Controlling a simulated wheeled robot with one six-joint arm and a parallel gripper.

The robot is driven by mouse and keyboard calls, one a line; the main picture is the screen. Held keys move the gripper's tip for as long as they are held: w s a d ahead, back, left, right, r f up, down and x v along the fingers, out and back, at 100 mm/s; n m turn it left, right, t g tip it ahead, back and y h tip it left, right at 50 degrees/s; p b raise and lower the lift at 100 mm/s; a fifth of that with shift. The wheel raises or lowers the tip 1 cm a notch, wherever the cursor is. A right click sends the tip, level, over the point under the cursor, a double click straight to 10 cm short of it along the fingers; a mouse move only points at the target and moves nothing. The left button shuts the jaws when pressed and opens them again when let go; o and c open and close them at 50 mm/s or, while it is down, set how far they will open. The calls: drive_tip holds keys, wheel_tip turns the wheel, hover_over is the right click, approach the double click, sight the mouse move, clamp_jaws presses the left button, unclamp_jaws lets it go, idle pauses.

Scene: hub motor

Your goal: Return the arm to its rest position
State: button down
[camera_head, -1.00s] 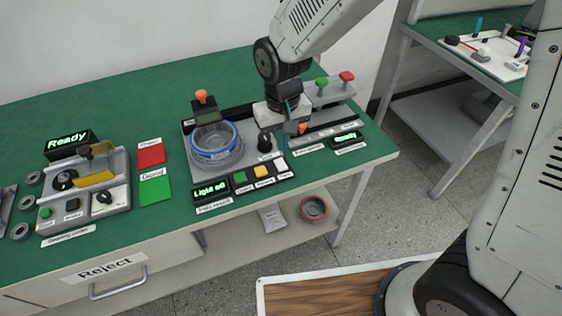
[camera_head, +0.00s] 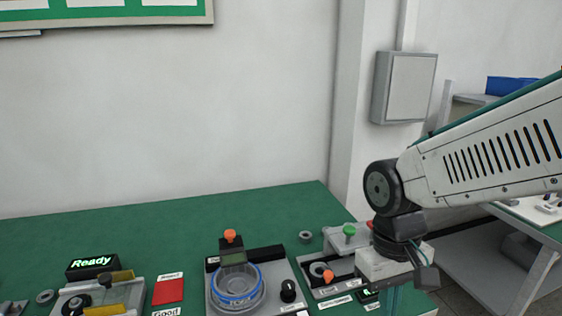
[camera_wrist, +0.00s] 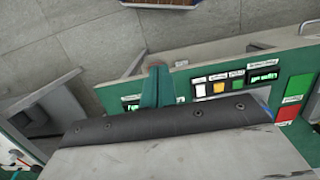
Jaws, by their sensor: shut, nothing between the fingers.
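My arm comes in from the right in the head view, and my gripper (camera_head: 393,298) points down near the right end of the green bench (camera_head: 120,225). In the wrist view my gripper (camera_wrist: 158,75) is shut and empty, with the teal fingers together, seen above the bench's edge and the floor. The fingers seem to touch nothing, but their height above the bench is hard to tell.
A station with a blue-rimmed clear bowl (camera_head: 237,287) and an orange-knobbed handle stands left of my gripper. A green button (camera_head: 349,230) is close by. A grey ring (camera_head: 305,237) lies behind. A wall box (camera_head: 404,87) and a second table (camera_head: 520,222) are at right.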

drive_tip(key=s+d+r+m+t, duration=0.3)
drive_tip(key=s+d+r, duration=0.4)
drive_tip(key=s+d, duration=0.1)
drive_tip(key=shift+s+d+r+y, duration=0.25)
drive_tip(key=shift+d+r+y, duration=0.1)
drive_tip(key=shift+d, duration=0.1)
drive_tip(key=w+a+f+n, duration=0.1)
drive_tip(key=w+a+f, duration=0.2)
drive_tip(key=w+a, duration=0.4)
drive_tip(key=w+a+f+n, duration=0.1)
drive_tip(key=w+a+f, duration=0.3)
drive_tip(key=w+a, duration=0.3)
drive_tip(key=w+a+f+n+g, duration=0.1)
drive_tip(key=w+a+f, duration=0.2)
drive_tip(key=w+a, duration=0.4)
drive_tip(key=shift+w+a+f, duration=0.3)
drive_tip(key=shift+w, duration=0.25)
